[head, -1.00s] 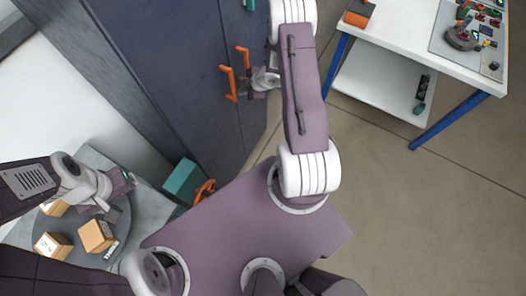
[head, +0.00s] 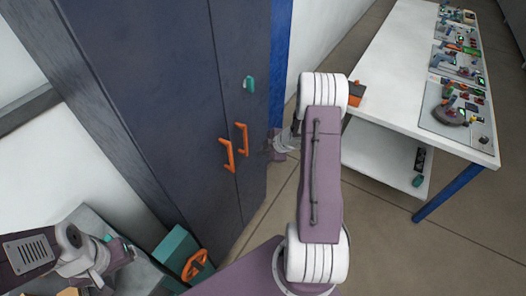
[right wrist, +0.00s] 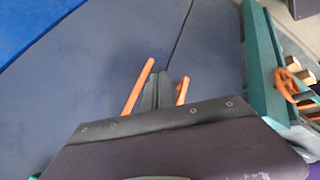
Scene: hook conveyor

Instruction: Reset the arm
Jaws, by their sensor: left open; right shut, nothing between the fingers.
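My right gripper (head: 278,150) is in front of the dark blue cabinet (head: 160,110), to the right of its two orange handles, in the head view. It is partly hidden by my arm and looks semi-transparent there. In the right wrist view its fingers (right wrist: 157,90) are together with nothing between them. The left orange handle (right wrist: 138,85) and right orange handle (right wrist: 183,91) show beyond the fingers, on either side. Both cabinet doors look closed. My left gripper (head: 118,258) is low at the left, empty, over a grey surface.
A white table (head: 400,60) with several small devices on trays stands at the right. A teal box (head: 172,250) with an orange wheel (head: 194,265) stands below the cabinet. Bare floor (head: 440,240) lies at the lower right.

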